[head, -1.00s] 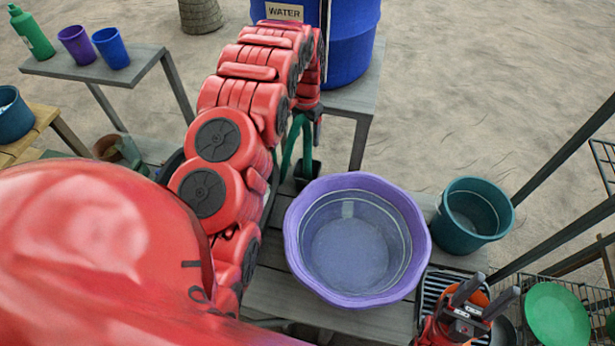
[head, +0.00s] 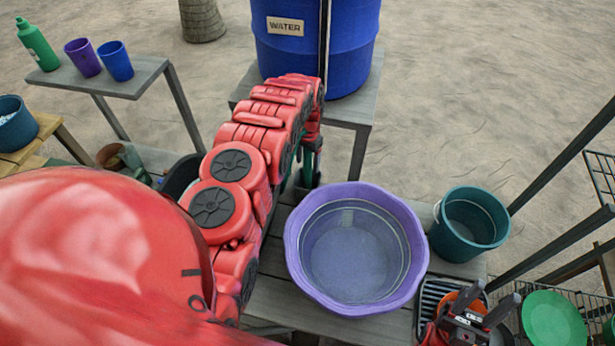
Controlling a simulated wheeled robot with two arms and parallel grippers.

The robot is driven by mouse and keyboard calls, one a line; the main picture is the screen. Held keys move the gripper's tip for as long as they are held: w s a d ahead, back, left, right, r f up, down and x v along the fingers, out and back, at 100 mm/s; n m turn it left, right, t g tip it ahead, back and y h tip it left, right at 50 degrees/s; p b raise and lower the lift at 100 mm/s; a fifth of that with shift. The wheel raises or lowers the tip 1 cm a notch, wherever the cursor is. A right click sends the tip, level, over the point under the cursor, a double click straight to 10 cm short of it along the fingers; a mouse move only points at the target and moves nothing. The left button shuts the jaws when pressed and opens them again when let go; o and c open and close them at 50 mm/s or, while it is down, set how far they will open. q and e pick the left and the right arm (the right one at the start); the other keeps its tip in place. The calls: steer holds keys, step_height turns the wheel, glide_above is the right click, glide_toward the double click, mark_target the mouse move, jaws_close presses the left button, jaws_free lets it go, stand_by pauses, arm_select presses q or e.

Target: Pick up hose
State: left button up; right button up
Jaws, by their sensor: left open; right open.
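The green hose (head: 307,170) hangs below the blue water barrel and ends near a dark holder on the low wooden bench. Most of it is hidden behind my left arm. My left gripper (head: 313,146) is at the hose's upper part, below the barrel's front edge. Its jaws are open and partly covered by the arm, and I cannot tell whether the hose is between them. My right gripper (head: 488,305) is open and empty at the lower right, above a striped dark rack.
The blue water barrel (head: 350,50) stands on a grey stand. A purple basin (head: 300,270) and a teal bucket (head: 440,240) sit on the bench (head: 275,300). A side table (head: 100,90) with cups and a green bottle is at left. A wire rack with a green plate (head: 553,320) is at right.

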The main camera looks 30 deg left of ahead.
arm_select(q)
steer(key=shift+c, duration=0.3)
jaws_close()
steer(key=shift+r, duration=0.1)
